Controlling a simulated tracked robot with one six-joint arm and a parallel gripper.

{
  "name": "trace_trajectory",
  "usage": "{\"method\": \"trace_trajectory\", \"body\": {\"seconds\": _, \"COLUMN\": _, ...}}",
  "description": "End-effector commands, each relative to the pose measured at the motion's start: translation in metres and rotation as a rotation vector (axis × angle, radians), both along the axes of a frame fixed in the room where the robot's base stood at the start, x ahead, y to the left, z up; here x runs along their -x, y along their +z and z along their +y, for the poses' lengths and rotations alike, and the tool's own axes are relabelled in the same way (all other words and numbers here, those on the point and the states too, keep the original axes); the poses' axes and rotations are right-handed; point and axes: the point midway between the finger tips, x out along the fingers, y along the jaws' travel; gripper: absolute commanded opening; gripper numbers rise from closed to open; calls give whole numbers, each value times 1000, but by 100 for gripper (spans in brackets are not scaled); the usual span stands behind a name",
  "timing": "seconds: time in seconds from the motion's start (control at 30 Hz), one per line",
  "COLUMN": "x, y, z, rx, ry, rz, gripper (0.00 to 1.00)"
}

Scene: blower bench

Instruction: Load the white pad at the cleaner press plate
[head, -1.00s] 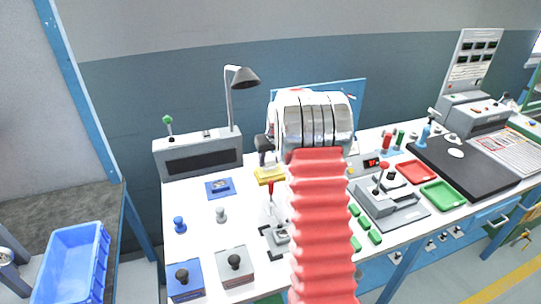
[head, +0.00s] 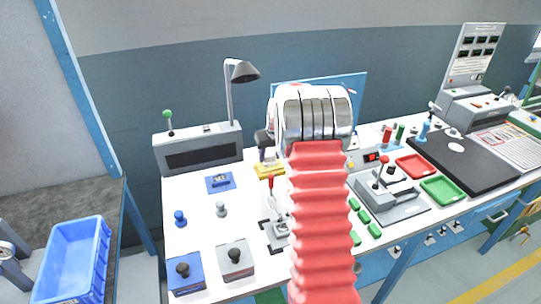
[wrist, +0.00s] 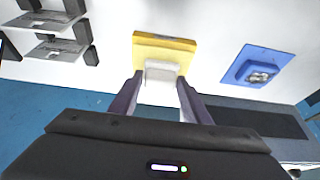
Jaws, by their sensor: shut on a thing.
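In the wrist view my gripper (wrist: 161,80) is shut on a small white block, which I take for the white pad (wrist: 161,72). The pad sits between the fingertips, in front of a yellow block (wrist: 164,45). I cannot tell whether pad and yellow block touch. In the head view the yellow block (head: 269,171) is on the white bench left of my arm; my arm hides the pad there. A grey lever press with a red knob (head: 392,205) stands right of my arm. I cannot tell for sure which fixture is the cleaner press plate.
Several green blocks (head: 373,231) lie by the press. Red (head: 418,166) and green (head: 443,191) trays are at right. A grey box (head: 199,150) and lamp (head: 241,72) stand behind.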

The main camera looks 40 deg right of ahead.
Motion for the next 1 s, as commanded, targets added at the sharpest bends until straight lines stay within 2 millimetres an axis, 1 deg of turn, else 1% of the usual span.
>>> {"method": "trace_trajectory", "body": {"seconds": 1.0, "x": 0, "y": -9, "z": 0, "rx": 0, "ry": 0, "rz": 1, "gripper": 25}}
